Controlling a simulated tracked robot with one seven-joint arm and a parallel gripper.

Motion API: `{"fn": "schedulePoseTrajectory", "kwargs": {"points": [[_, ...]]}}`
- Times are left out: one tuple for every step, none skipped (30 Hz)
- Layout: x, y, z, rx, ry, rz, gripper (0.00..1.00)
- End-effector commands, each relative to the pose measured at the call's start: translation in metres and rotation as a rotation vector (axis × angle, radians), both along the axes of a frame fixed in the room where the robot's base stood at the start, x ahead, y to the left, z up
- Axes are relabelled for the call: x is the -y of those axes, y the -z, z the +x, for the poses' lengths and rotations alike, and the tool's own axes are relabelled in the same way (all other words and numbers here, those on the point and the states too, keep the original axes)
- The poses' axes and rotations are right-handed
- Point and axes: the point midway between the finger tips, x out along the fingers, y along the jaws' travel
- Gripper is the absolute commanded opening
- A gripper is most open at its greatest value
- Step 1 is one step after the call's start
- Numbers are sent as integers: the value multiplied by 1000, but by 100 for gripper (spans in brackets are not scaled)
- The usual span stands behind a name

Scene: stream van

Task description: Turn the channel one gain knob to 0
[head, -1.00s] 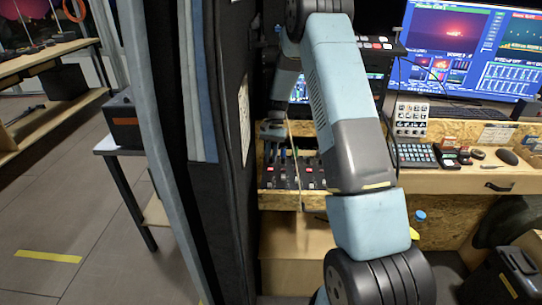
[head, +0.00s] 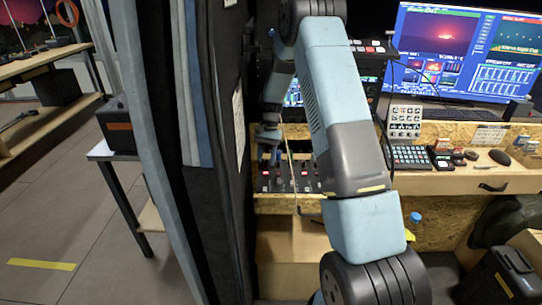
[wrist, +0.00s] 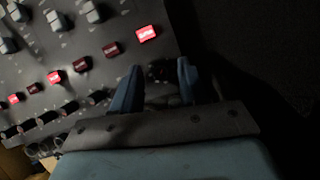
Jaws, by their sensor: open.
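The mixer panel (head: 290,178) sits in the wooden desk behind the dark partition edge, partly hidden by my arm. In the wrist view the panel (wrist: 85,40) shows grey keys, a row of red buttons, some lit, and dark knobs along its lower edge. My gripper (wrist: 158,80) is open, with its two blue fingers over the panel's end. A small dark knob (wrist: 159,71) shows between the fingertips, in shadow. I cannot read its label or setting, nor tell whether a finger touches it. In the head view my gripper (head: 270,150) is small and partly hidden.
The dark partition (head: 225,150) stands close to my arm's left. To the right are a keypad (head: 411,157), a mouse (head: 500,157) and a large monitor (head: 450,55). A black case (head: 500,275) stands on the floor at lower right.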

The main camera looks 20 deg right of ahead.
Motion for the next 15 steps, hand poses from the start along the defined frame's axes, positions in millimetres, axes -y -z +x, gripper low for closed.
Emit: {"fn": "schedulePoseTrajectory", "kwargs": {"points": [[0,-6,1,3,0,-1,43],[0,-10,1,3,0,-1,43],[0,-17,1,3,0,-1,43],[0,-22,1,3,0,-1,43],[0,-27,1,3,0,-1,43],[0,-31,-5,2,0,-1,43],[0,-36,-8,3,0,-1,43],[0,-39,-12,2,0,0,43],[0,-44,-16,2,0,0,43],[0,-49,-19,3,0,-1,43],[0,-52,-23,2,0,0,43],[0,-57,-27,2,0,-1,43],[0,-62,-30,2,0,0,43],[0,-65,-34,2,0,-1,43],[0,-70,-38,2,0,-1,43]]}}
